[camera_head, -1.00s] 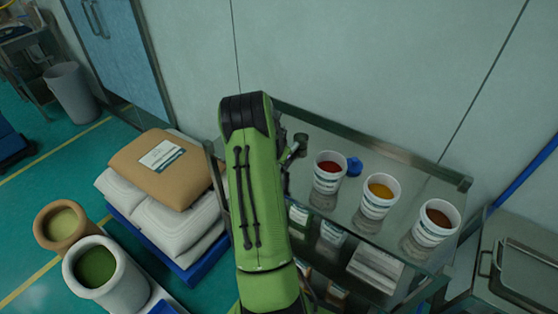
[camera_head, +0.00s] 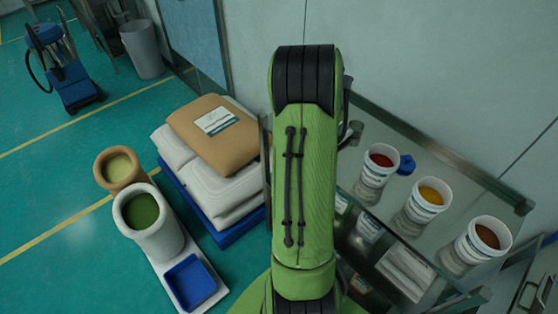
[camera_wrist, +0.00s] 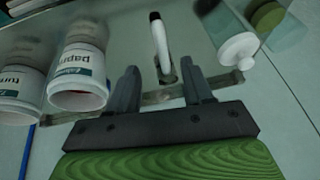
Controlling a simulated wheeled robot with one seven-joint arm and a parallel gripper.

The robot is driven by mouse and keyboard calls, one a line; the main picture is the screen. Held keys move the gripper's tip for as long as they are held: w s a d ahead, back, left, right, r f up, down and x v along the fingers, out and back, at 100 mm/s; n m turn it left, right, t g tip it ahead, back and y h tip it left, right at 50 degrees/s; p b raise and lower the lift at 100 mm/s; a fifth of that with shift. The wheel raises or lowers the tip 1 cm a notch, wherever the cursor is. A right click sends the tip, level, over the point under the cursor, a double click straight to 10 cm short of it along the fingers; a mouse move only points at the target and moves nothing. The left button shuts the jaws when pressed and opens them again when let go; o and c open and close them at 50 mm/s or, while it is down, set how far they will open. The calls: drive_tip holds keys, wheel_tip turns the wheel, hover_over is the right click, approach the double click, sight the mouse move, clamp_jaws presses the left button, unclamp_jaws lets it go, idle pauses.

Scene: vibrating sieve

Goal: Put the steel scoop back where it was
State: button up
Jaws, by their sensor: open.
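I cannot make out the steel scoop in either current view. My gripper (camera_wrist: 159,68) is open in the wrist view, with its two dark fingers apart. A slim white object with a black end (camera_wrist: 157,38) shows beyond and between the fingertips; I cannot tell what it is, and no finger visibly closes on it. In the head view my green arm covers the left part of the glass-topped cart (camera_head: 440,150) and hides the gripper.
Tubs of red (camera_head: 377,170), yellow (camera_head: 424,203) and brown (camera_head: 482,245) powder stand on the cart, with a blue lid (camera_head: 406,164) nearby. The wrist view shows a paprika tub (camera_wrist: 78,75) and a white-lidded clear jar (camera_wrist: 238,48).

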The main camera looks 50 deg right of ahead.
drive_tip(key=w+a+r+n+t+y, duration=0.1)
drive_tip(key=w+a+r+n, duration=0.2)
drive_tip(key=a, duration=0.5)
drive_tip(key=w+a+r+n+t, duration=0.1)
drive_tip(key=w+a+r+n, duration=0.15)
drive_tip(key=a+r, duration=0.4)
drive_tip(key=w+a+r+n+t+y, duration=0.1)
drive_tip(key=a+r+n, duration=0.2)
drive_tip(key=a, duration=0.6)
drive_tip(key=s+a+n+t+y, duration=0.1)
drive_tip(key=s+a+n, duration=0.4)
drive_tip(key=a, duration=0.4)
drive_tip(key=s+a+r+n+t+y, duration=0.1)
drive_tip(key=s+a+n, duration=0.5)
drive_tip(key=a, duration=0.4)
drive_tip(key=shift+s+a+r+y, duration=0.2)
drive_tip(key=shift+s+y, duration=0.2)
drive_tip(key=shift+s, duration=0.15)
drive_tip(key=shift+s+d, duration=0.1)
drive_tip(key=shift+d, duration=0.05)
